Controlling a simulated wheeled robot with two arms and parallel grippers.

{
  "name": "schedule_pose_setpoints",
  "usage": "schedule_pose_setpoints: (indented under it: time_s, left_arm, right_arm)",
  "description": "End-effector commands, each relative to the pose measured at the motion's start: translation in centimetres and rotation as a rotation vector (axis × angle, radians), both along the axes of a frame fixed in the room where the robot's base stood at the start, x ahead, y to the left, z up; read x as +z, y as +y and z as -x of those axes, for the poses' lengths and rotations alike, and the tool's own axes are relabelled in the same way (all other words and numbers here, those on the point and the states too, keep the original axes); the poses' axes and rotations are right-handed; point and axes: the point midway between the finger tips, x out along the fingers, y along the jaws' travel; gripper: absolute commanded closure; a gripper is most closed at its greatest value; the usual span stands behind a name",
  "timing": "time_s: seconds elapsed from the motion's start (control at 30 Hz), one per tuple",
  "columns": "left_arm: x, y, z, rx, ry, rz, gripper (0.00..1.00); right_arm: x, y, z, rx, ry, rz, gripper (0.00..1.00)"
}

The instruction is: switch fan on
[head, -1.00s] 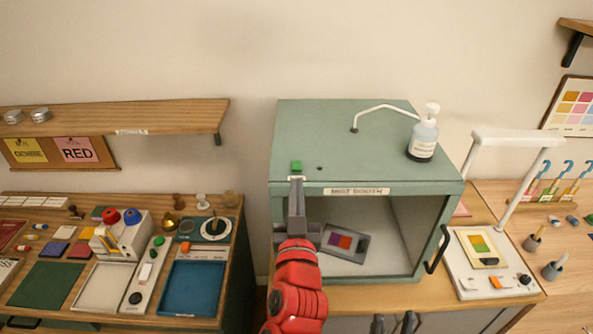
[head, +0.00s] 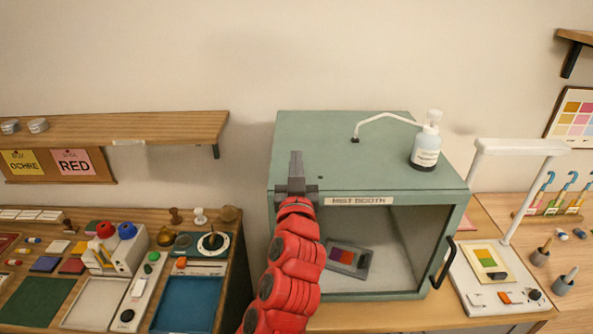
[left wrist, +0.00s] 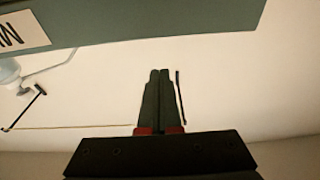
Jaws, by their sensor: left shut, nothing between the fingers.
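The green mist booth (head: 385,165) stands in the middle of the head view, with an open front. My left gripper (head: 296,160) is shut and empty, at the front left of the booth's top. It hides the spot where a small green button showed earlier, so I cannot see the button or tell whether the gripper touches it. In the left wrist view the shut fingers (left wrist: 160,75) show against the pale wall, with the booth's front (left wrist: 120,22) upside down above them. No fan shows. My right gripper is out of view.
A pump bottle (head: 426,150) with a bent tube stands on the booth's top right. A tile with coloured squares (head: 347,259) lies inside the booth. A black handle (head: 443,263) is at its right. A white lamp stand (head: 515,148) is further right. Pigment trays (head: 185,303) fill the left table.

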Motion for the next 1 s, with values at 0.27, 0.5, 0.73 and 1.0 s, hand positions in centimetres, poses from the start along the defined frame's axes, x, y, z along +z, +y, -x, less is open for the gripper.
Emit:
schedule_pose_setpoints:
  time_s: [0.27, 0.5, 0.73, 1.0]
  left_arm:
    - [-3.8, 0.0, 0.2, 0.001, 0.006, -0.003, 1.00]
    - [-4.1, 0.0, 0.3, 0.000, 0.003, -0.001, 1.00]
    - [-4.2, 0.0, 0.4, 0.000, 0.001, -0.001, 1.00]
    - [-6.0, 0.0, 0.4, -0.002, -0.063, 0.001, 1.00]
  right_arm:
    - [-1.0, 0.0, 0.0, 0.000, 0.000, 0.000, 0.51]
    - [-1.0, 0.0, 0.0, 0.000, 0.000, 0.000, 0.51]
    - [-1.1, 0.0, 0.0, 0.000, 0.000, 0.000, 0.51]
    - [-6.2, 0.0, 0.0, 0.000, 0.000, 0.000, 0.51]
